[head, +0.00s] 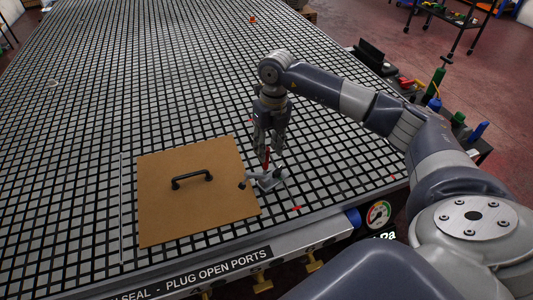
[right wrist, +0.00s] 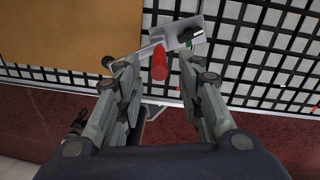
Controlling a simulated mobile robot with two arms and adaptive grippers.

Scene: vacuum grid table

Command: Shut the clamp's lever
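The clamp (head: 268,181) is a small grey metal toggle clamp at the right edge of the brown board (head: 160,222). Its lever, with a red grip (head: 267,157), points up towards my right gripper (head: 264,150). In the right wrist view the red grip (right wrist: 159,64) appears between the fingertips of my right gripper (right wrist: 160,68), with a gap on each side. The gripper is open and points down above the clamp. The clamp's grey base (right wrist: 178,35) shows beyond the grip. My left gripper is not in view.
The board carries a black handle (head: 192,179). The black-and-white grid table (head: 150,80) is mostly clear beyond it. A pressure gauge (head: 378,214) and brass valves (head: 262,284) line the front edge. A small red part (head: 296,207) lies right of the clamp.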

